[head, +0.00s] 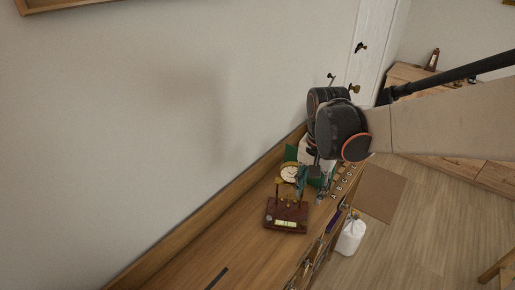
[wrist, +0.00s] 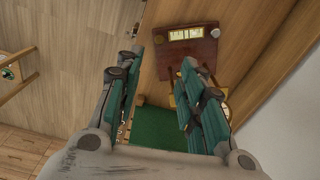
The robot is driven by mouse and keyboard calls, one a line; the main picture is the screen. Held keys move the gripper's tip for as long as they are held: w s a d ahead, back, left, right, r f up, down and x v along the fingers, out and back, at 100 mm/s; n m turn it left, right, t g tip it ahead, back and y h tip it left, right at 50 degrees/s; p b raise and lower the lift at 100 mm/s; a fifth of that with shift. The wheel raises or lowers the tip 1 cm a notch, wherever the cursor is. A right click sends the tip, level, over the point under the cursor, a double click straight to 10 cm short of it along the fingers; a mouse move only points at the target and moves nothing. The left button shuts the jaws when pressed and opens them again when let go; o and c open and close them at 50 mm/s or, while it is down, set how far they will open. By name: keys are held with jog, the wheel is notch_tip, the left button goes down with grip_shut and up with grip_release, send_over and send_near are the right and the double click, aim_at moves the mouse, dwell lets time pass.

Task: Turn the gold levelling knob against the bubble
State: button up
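A dark red-brown wooden instrument (head: 286,214) stands on the long wooden shelf top. Its pale yellow bubble vial (head: 285,223) lies along the front edge and also shows in the wrist view (wrist: 186,33). Gold parts stand on the instrument's top, partly hidden by my gripper. My gripper (wrist: 160,62) is open, its teal-padded fingers wide apart over the instrument's back part. Nothing is between the fingertips. In the head view my gripper (head: 302,181) points down just above the instrument.
A round cream-faced dial (head: 289,173) stands right behind the instrument. A green thing (wrist: 160,128) lies beneath my gripper. Lettered tabs (head: 344,183) run along the shelf's right side. A white bottle (head: 351,237) stands on the floor. The shelf's near left part is mostly clear.

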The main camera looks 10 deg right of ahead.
aim_at(304, 222)
notch_tip(304, 222, down, 14)
jog(key=b, duration=0.3)
jog(key=shift+w+b, duration=0.15)
jog(key=shift+b, duration=0.2)
grip_shut()
